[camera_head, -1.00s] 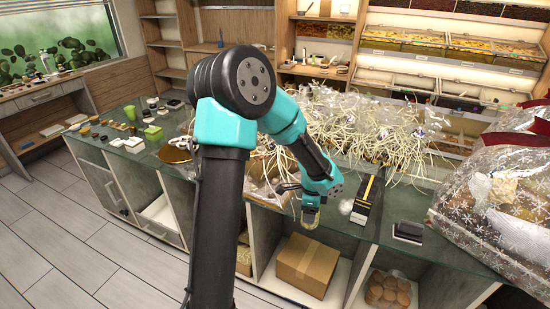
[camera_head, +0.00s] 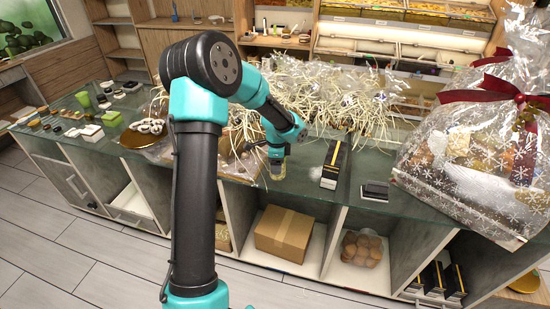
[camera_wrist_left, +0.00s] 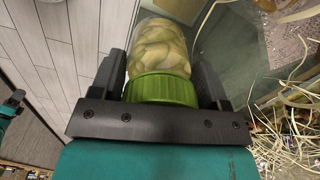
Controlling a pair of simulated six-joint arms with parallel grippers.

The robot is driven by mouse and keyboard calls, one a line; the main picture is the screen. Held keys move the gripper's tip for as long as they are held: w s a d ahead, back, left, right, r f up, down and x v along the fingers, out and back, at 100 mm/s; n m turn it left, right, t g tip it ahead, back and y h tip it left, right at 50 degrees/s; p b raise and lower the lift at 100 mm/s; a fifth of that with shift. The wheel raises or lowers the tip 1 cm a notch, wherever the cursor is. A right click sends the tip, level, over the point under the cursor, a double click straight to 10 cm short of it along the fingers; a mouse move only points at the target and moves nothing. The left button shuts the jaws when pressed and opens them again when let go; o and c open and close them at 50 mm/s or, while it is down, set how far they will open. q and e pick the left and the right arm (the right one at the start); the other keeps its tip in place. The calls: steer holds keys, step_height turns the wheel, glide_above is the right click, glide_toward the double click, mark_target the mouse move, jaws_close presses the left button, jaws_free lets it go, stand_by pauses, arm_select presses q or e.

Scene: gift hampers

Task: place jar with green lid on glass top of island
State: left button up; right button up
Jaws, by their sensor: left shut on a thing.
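The jar with a green lid (camera_wrist_left: 165,50) holds pale, sliced-looking contents. In the left wrist view its green lid (camera_wrist_left: 162,88) sits between the two dark fingers of my left gripper (camera_wrist_left: 165,85), which is shut on it. In the head view the jar (camera_head: 278,172) hangs below my left gripper (camera_head: 276,158), at the front edge of the island's glass top (camera_head: 310,200). I cannot tell whether the jar's bottom touches the glass.
A black and gold box (camera_head: 331,165) and a small dark box (camera_head: 375,191) lie right of the jar. A wrapped hamper (camera_head: 470,160) stands at the right. Straw-like filler (camera_head: 335,105) covers the back. Small items and a gold plate (camera_head: 140,138) are at the left.

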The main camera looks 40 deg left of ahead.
arm_select(q)
steer(key=w+a, duration=0.4)
steer(key=w, duration=0.1)
steer(key=shift+a+f, duration=0.25)
steer(key=shift+f, duration=0.05)
steer(key=shift+w, duration=0.1)
steer(key=shift+f, duration=1.75)
steer(key=shift+f, duration=0.15)
steer(key=o, duration=1.1)
steer(key=shift+o, duration=0.2)
step_height(320, 180, up, 12)
